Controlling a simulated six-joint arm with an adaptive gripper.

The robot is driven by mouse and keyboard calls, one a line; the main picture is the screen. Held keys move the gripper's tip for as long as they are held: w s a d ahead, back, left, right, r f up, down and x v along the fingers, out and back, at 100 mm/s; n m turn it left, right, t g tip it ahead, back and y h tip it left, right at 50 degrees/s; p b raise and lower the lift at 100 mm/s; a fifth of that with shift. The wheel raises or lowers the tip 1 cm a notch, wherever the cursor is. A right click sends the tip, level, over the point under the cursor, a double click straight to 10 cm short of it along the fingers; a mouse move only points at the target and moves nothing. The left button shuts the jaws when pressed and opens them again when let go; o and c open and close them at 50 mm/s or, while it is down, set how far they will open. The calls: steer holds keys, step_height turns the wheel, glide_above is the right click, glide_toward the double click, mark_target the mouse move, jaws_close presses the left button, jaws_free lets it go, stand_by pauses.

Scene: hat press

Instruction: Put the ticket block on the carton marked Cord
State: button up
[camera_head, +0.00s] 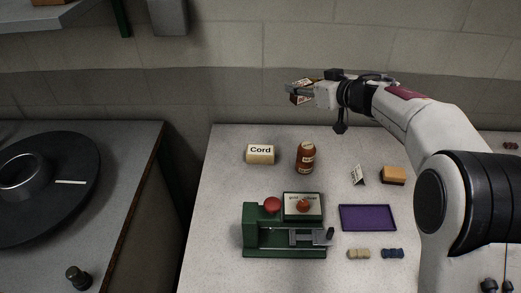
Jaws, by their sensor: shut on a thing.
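My gripper (300,91) is raised above the back of the table, shut on a small block with brown and pale faces. This held block (301,98) looks like the ticket block, though its markings are too small to read and the fingers cover part of it. The carton marked Cord (260,159) is a cream box lying on the table at the back left, its label facing me. In the picture, the held block is up and to the right of the carton, well apart from it. The top of the carton is bare.
A brown jar (306,158) stands just right of the carton. In front is a green press (285,238) with red knobs. To the right are a small folded card (358,175), a tan-topped block (393,175) and a purple tray (368,218). The table left of the carton is clear.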

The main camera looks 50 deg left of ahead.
steer(key=s+a+f, duration=0.2)
steer(key=s+a, duration=0.7)
steer(key=s, duration=0.3)
step_height(320, 180, down, 6)
steer(key=w+d+m+t, duration=0.2)
steer(key=shift+w+d+r+t+h, duration=0.2)
steer(key=shift+w+d+t+h, duration=0.05)
steer(key=shift+d+t+h, duration=0.05)
steer(key=shift+f, duration=0.1)
glide_above(260, 150)
steer(key=shift+f, duration=3.05)
steer(key=shift+f, duration=0.1)
steer(key=shift+f, duration=1.75)
steer(key=shift+f, duration=0.15)
steer(key=o, duration=1.1)
